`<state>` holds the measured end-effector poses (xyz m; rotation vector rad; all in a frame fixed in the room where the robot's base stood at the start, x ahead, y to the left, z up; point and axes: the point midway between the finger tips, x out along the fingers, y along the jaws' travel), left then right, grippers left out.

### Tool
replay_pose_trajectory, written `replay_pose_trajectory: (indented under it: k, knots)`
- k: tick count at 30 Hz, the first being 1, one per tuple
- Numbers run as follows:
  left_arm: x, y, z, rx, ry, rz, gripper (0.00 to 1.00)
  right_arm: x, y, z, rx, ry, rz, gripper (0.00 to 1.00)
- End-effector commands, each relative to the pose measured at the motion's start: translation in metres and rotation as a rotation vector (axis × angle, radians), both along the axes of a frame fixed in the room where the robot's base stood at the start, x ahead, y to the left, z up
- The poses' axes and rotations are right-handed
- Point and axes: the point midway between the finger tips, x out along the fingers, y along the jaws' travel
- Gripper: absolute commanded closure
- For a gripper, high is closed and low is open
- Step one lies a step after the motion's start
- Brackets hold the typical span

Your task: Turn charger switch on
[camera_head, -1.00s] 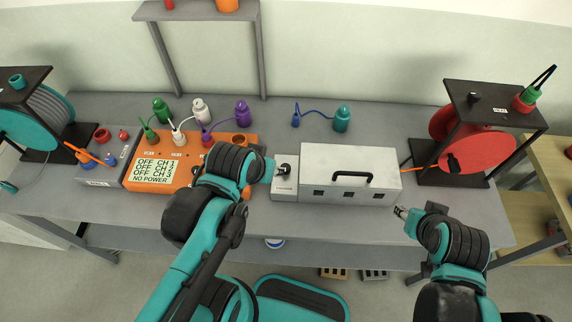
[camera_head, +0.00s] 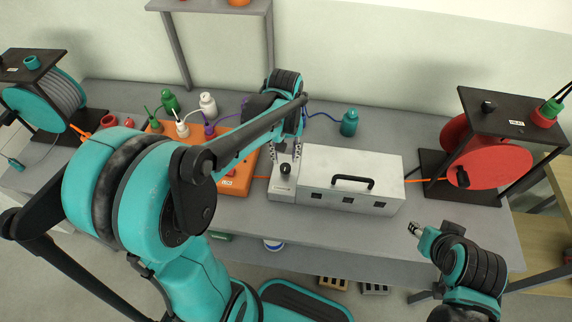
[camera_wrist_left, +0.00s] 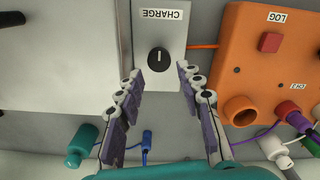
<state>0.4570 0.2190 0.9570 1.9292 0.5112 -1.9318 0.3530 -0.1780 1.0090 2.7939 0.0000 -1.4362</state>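The grey charger box (camera_head: 281,190) stands on the bench, with a round black knob (camera_head: 285,169) on its top. In the left wrist view, the knob (camera_wrist_left: 158,60) has a pale line along the picture's vertical, and the CHARGE label (camera_wrist_left: 160,14) reads upside down above it. My left gripper (camera_head: 284,153) is just behind the knob in the head view. In the left wrist view, its two fingers (camera_wrist_left: 160,74) are spread and empty, either side of the knob's near edge; contact does not show. My right gripper (camera_head: 414,228) is small at the bench's front right; its opening is unclear.
A metal box with a black handle (camera_head: 352,182) adjoins the charger's right side. An orange unit (camera_head: 233,188) lies to its left, largely behind my left arm. A teal bottle (camera_head: 349,123) stands behind. Cable reels (camera_head: 480,158) flank the bench.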

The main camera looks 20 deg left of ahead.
Motion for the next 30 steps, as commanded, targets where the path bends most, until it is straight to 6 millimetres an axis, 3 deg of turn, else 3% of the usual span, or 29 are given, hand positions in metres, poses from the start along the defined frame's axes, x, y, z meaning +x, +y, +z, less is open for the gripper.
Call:
replay_pose_trajectory:
  k: [1,7,18,23,30]
  knots:
    - [0.000,0.000,-0.013,0.000,0.000,-0.001,0.63,0.000,0.000,-0.008,0.000,0.000,0.000,0.60]
    - [0.000,0.000,-0.038,0.000,-0.001,-0.001,0.63,0.000,0.000,-0.018,0.000,0.000,0.000,0.60]
    - [0.000,0.000,-0.044,0.000,-0.001,-0.002,0.63,0.000,0.000,-0.019,0.000,0.000,0.000,0.60]
    - [0.000,0.000,-0.044,0.000,-0.001,-0.002,1.00,0.000,0.000,-0.019,0.000,0.000,0.000,0.60]
    - [0.000,0.000,-0.043,0.000,-0.002,-0.010,1.00,0.000,0.000,-0.018,0.000,0.000,0.000,0.60]
